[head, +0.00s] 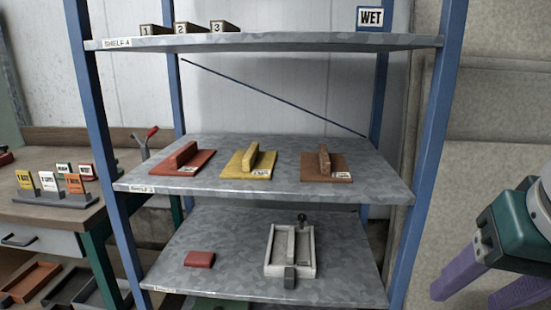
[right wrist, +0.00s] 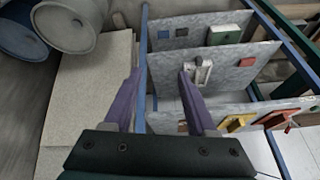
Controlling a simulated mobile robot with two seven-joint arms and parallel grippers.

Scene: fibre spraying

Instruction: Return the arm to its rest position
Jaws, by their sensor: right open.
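My right gripper (head: 466,298) is at the lower right in the head view, right of the shelf rack and apart from it. Its two purple fingers are spread and nothing is between them. In the right wrist view the same open gripper (right wrist: 159,74) shows an empty gap, with the rack's shelves beyond and to the right. My left gripper is not in view.
A blue-post rack (head: 425,170) holds three floats on its middle shelf (head: 285,187): red (head: 185,160), yellow (head: 250,161) and brown (head: 326,162). A metal tray-like fixture (head: 269,265) and red block (head: 199,259) are below. Barrels (right wrist: 65,30) stand upper left in the wrist view.

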